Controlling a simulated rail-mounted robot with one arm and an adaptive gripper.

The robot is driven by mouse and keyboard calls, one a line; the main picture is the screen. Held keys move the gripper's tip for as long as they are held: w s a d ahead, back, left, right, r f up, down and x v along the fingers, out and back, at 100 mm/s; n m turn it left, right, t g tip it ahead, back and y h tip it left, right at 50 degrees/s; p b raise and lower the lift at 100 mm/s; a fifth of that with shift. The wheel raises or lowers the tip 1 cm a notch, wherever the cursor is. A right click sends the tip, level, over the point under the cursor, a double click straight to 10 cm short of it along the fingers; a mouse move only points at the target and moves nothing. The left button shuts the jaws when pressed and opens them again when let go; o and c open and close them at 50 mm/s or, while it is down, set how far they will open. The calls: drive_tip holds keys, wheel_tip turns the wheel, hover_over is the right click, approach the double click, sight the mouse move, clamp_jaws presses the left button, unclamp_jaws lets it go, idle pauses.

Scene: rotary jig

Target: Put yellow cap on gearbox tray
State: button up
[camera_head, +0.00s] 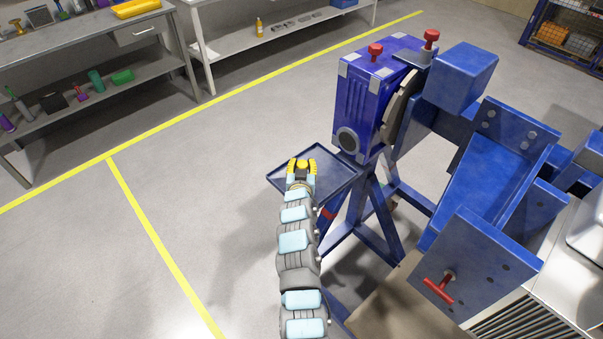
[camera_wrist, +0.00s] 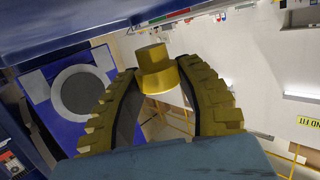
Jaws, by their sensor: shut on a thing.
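The yellow cap (camera_wrist: 155,70) is between the two yellow fingers of my gripper (camera_wrist: 157,85) in the wrist view, with its hexagonal top showing. My gripper (camera_head: 302,168) is shut on it. In the head view the cap (camera_head: 302,163) is a small yellow spot between the fingertips. The dark blue gearbox tray (camera_head: 336,184) lies under and around my gripper in that view, beside the blue gearbox (camera_head: 366,100). The tray surface that shows is bare. I cannot tell the gap between the cap and the tray.
The gearbox has red knobs (camera_head: 431,38) on top and sits on a blue frame (camera_head: 378,222) right of my arm. Large blue jig plates (camera_head: 490,180) stand farther right. A workbench (camera_head: 90,40) stands at the far left. The floor left of the tray is clear.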

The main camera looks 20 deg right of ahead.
drive_tip(key=f+b, duration=0.1)
drive_tip(key=f, duration=0.2)
drive_tip(key=shift+w+b, duration=0.4)
drive_tip(key=shift+s+f, duration=0.1)
drive_tip(key=shift+f, duration=0.3)
drive_tip(key=shift+f+b, duration=0.1)
drive_tip(key=shift+b, duration=0.2)
drive_tip(key=o, duration=0.8)
